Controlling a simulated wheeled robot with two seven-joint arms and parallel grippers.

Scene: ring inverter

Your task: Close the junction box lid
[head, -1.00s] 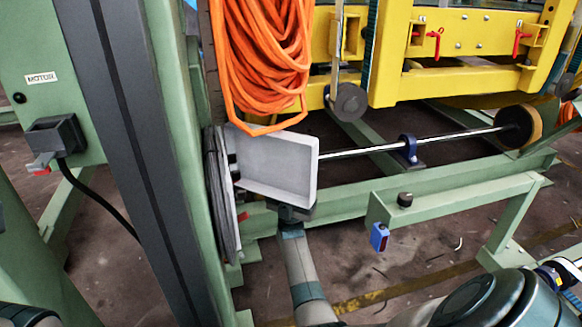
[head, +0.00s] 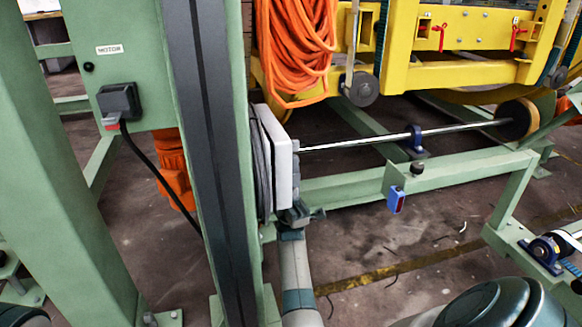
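The junction box (head: 294,176) is a pale grey-white box on the right side of the green post. I see it nearly edge-on. Its lid (head: 275,150) appears as a tall light panel lying against or very near the box; I cannot tell if any gap is left. My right gripper (head: 303,212) is just below the box's lower edge, at the end of the grey arm rising from the bottom. It is small and seen at an angle, so whether its fingers are open or shut is unclear. I see nothing held in it. My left gripper is out of view.
The green post (head: 207,150) stands left of the box, with dark cable coils (head: 262,170) beside it. An orange hose bundle (head: 297,45) hangs above. A metal shaft (head: 365,141) runs right from behind the box.

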